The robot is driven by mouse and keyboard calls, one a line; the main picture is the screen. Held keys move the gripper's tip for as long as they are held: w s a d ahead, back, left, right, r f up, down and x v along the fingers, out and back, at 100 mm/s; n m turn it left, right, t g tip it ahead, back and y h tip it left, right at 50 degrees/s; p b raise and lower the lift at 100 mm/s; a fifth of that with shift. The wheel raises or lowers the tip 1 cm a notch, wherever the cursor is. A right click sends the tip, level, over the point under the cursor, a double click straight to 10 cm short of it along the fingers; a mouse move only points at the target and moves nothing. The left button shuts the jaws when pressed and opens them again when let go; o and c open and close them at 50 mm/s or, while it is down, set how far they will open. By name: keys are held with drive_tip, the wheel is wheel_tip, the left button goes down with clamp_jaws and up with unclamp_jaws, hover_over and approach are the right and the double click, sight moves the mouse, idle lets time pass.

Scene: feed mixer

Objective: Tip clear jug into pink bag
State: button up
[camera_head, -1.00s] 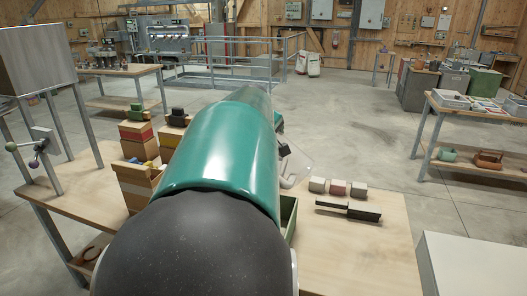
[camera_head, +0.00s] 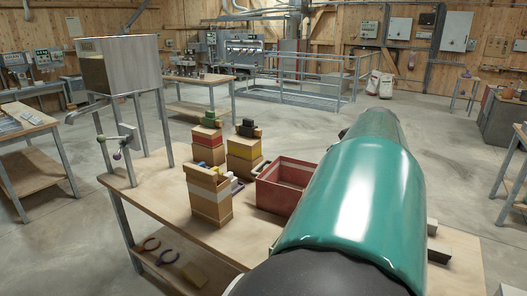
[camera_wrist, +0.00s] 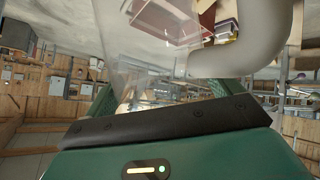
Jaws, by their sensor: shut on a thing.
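The clear jug (camera_wrist: 150,55) fills the upper middle of the wrist view, close to the camera, with its thick pale handle (camera_wrist: 262,62) at the right. My gripper (camera_wrist: 165,118) is shut on the jug; the exact contact is hard to make out. My arm hides both jug and gripper in the head view. No bag is plainly pink there. Tan bags or boxes with a red band (camera_head: 208,153), a yellow band (camera_head: 244,150) and a white band (camera_head: 207,183) stand on the table, left of my arm. I cannot tell which is the pink bag.
An open red box (camera_head: 281,198) stands on the wooden table (camera_head: 190,225) between the banded stacks and my arm. A metal hopper (camera_head: 120,65) with a knobbed handle (camera_head: 118,143) stands at the table's left end. The table's front left is bare.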

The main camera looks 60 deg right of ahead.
drive_tip(key=t, duration=0.1)
drive_tip(key=m+t+h, duration=0.1)
drive_tip(key=m+t, duration=0.1)
drive_tip(key=t, duration=0.1)
drive_tip(key=shift+s+r+h, duration=0.2)
drive_tip(key=shift+s+h, duration=0.1)
drive_tip(key=shift+r, duration=0.1)
drive_tip(key=shift+r, duration=0.45)
drive_tip(key=shift+f, duration=0.15)
